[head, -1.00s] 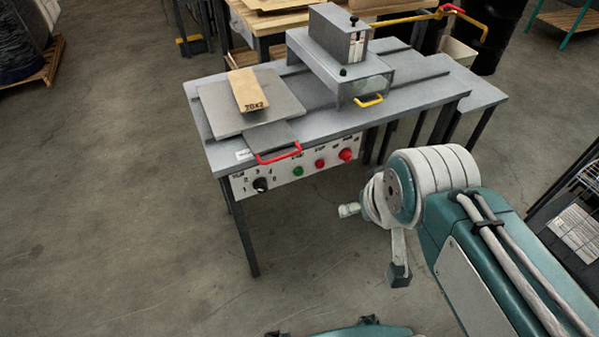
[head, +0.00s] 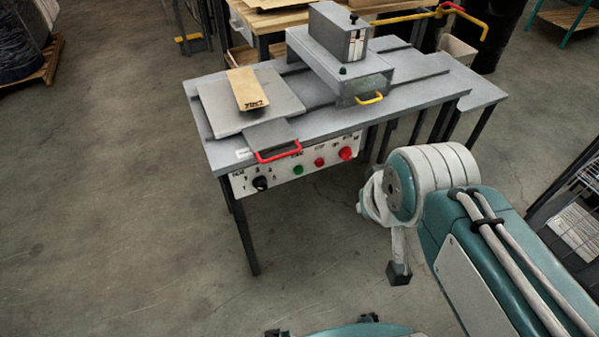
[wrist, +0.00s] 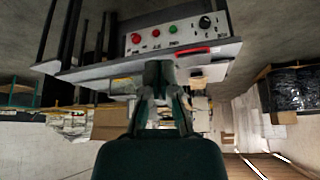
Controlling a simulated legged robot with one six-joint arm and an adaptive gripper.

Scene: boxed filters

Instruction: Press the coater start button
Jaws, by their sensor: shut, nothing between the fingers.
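The coater is a grey table (head: 210,150) with a white control panel (head: 280,178) under its front edge. The panel has a green button (head: 297,170), a small red button (head: 319,162), a larger red button (head: 345,153) and a black knob (head: 260,184). Its labels are too blurred to read. In the wrist view the panel is upside down, with the green button (wrist: 172,30) near top centre. My gripper (wrist: 158,68) is shut and empty, apart from the panel.
A red handle (head: 278,155) juts out just above the panel. A flat plate (head: 280,108) with a wooden piece (head: 247,89) lies on the table. A grey box unit (head: 340,65) with a yellow handle (head: 370,99) stands right. Floor before the panel is clear.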

